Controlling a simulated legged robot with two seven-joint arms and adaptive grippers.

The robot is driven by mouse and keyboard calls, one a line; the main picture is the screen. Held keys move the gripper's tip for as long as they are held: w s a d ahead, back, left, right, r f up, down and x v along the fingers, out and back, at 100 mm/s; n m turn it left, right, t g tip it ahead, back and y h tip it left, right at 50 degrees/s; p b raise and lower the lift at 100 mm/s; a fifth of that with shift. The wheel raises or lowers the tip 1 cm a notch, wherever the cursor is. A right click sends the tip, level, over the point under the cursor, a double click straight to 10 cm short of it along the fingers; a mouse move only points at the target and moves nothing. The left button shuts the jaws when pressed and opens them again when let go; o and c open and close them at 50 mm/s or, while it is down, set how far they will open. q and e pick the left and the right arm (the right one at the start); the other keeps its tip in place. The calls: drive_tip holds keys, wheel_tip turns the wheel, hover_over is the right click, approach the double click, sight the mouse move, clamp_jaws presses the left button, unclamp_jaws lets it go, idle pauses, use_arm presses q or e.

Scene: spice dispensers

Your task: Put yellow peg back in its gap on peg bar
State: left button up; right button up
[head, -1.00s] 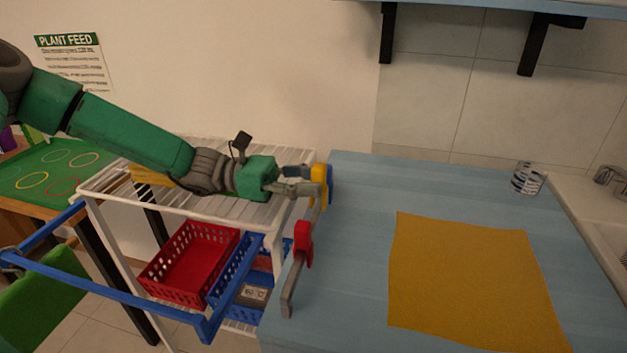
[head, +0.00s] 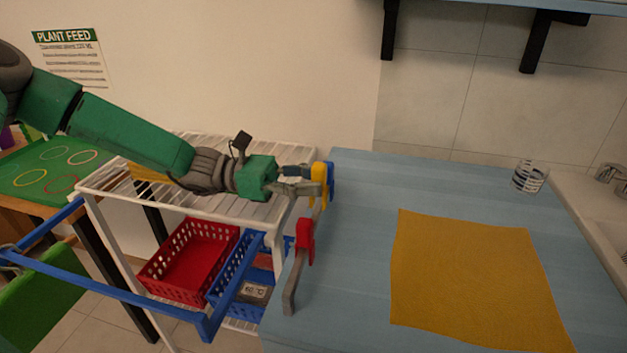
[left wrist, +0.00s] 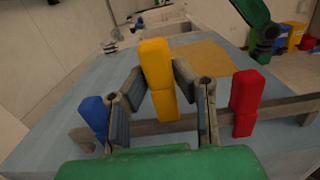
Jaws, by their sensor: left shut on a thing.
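My left gripper (head: 312,180) is shut on the yellow peg (left wrist: 157,75), with a finger on either side. In the left wrist view the peg stands nearly upright, tilted slightly, between the blue peg (left wrist: 93,115) and the red peg (left wrist: 246,100). Its lower end overlaps the grey peg bar (left wrist: 280,110) in the picture; I cannot tell whether it is seated. In the head view the yellow peg (head: 317,172) is partly hidden by the gripper, close beside the blue peg (head: 330,177). The red peg (head: 305,241) sits on the bar's nearer part. My right gripper is not seen.
The bar stands along the left edge of the blue counter (head: 365,190). An orange mat (head: 470,280) lies to its right, and a striped cup (head: 528,177) stands farther back. A white rack (head: 110,190) with a red basket (head: 185,262) is left of the counter.

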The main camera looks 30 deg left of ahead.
use_arm(q)
drive_tip(key=shift+d+f+b, duration=0.15)
drive_tip(key=shift+f+b, duration=0.15)
drive_tip(key=shift+f, duration=0.15)
drive_tip(key=o, duration=1)
drive_tip(key=shift+o, duration=0.2)
drive_tip(key=shift+r, duration=0.15)
wheel_tip(320, 180, up, 9)
drive_tip(key=p, duration=0.8)
